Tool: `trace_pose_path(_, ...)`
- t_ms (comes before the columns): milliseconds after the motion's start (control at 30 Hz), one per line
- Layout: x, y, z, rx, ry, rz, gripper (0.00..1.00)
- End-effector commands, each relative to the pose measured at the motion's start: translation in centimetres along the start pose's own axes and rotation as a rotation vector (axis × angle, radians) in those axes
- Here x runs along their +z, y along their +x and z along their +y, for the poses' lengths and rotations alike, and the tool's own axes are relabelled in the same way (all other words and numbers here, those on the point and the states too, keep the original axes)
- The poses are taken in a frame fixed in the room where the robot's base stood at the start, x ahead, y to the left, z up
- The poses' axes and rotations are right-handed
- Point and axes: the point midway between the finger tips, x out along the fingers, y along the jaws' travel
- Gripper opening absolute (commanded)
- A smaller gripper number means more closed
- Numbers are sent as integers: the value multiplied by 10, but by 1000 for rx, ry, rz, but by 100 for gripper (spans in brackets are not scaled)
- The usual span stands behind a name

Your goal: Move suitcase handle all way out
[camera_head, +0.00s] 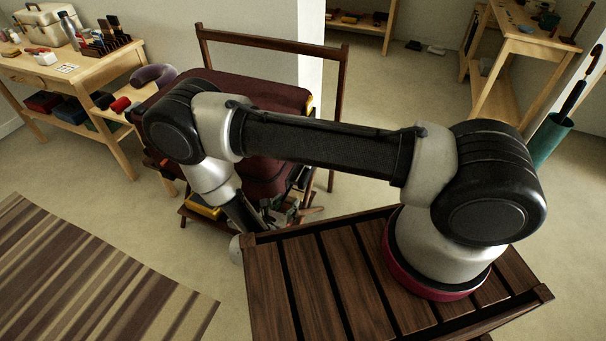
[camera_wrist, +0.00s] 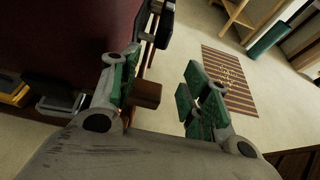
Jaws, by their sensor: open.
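The maroon suitcase (camera_head: 265,95) rests on a dark wooden rack behind my arm in the head view, partly hidden by it. Its maroon side (camera_wrist: 60,35) fills the upper left of the wrist view. I cannot clearly make out the pull handle in either view. My gripper (camera_wrist: 161,82), with green finger pads, is open in the wrist view, its left finger close beside the suitcase. A brown wooden bar end (camera_wrist: 147,93) shows between the fingers; I cannot tell whether they touch it. In the head view the gripper is low by the suitcase, largely hidden.
The rack's tall back frame (camera_head: 272,35) rises behind the suitcase. A wooden table (camera_head: 85,62) with small objects stands at left, another bench (camera_head: 525,45) at right, near a green umbrella stand (camera_head: 550,138). A striped rug (camera_head: 90,280) lies on open floor at front left.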

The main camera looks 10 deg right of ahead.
Motion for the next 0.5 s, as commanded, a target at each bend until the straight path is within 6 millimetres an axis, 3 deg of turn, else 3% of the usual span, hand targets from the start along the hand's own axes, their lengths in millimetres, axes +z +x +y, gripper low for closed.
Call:
trace_pose_path(167, 11, 26, -2, -7, 3, 0, 46)
trace_pose_path(500, 42, 101, -2, -8, 6, 1, 46)
